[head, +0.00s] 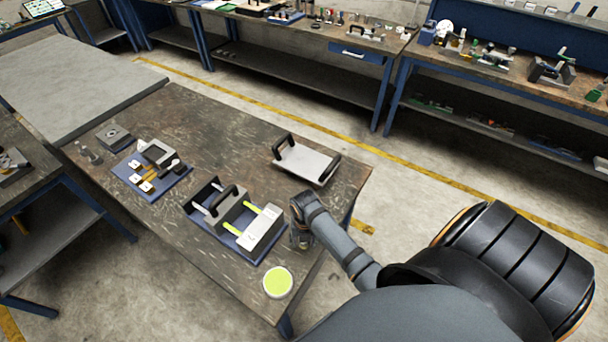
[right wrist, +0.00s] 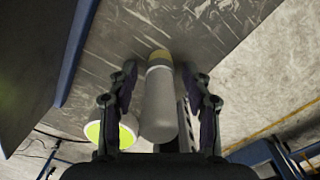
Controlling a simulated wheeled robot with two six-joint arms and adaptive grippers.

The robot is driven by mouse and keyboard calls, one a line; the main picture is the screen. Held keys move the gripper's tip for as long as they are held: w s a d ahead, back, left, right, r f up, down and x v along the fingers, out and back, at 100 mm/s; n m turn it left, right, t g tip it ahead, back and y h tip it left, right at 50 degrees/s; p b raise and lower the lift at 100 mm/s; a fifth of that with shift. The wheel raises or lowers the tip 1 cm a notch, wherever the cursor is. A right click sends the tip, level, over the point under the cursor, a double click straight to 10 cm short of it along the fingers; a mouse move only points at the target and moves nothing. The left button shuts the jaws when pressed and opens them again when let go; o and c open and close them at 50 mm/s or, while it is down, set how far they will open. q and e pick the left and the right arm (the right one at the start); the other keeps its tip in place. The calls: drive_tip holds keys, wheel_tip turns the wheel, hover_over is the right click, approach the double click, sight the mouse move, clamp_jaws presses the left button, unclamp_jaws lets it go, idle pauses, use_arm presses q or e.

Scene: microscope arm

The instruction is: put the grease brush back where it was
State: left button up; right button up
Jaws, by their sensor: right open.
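In the right wrist view a grey round-bodied piece with a tan end, which looks like the grease brush (right wrist: 160,105), lies between the two fingers of my right gripper (right wrist: 160,72). The fingers are spread, with a gap visible on each side of it. In the head view my right gripper (head: 300,222) is low at the table's right edge, beside the blue-based fixture, and the brush cannot be made out there. A round pot of yellow-green grease (head: 278,282) stands near the front corner; it also shows in the right wrist view (right wrist: 112,133). My left gripper is not in view.
The blue-based fixture (head: 262,232) with grey blocks and yellow-green rods is just left of my gripper. A handled tray (head: 306,163) sits behind it. A blue mat with small parts (head: 165,186) lies farther left. The front-left table top is clear.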

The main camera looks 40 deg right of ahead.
wheel_tip(320, 180, up, 12)
drive_tip(key=shift+d+r+b, duration=0.1)
drive_tip(key=shift+r+b, duration=0.05)
drive_tip(key=shift+b, duration=0.5)
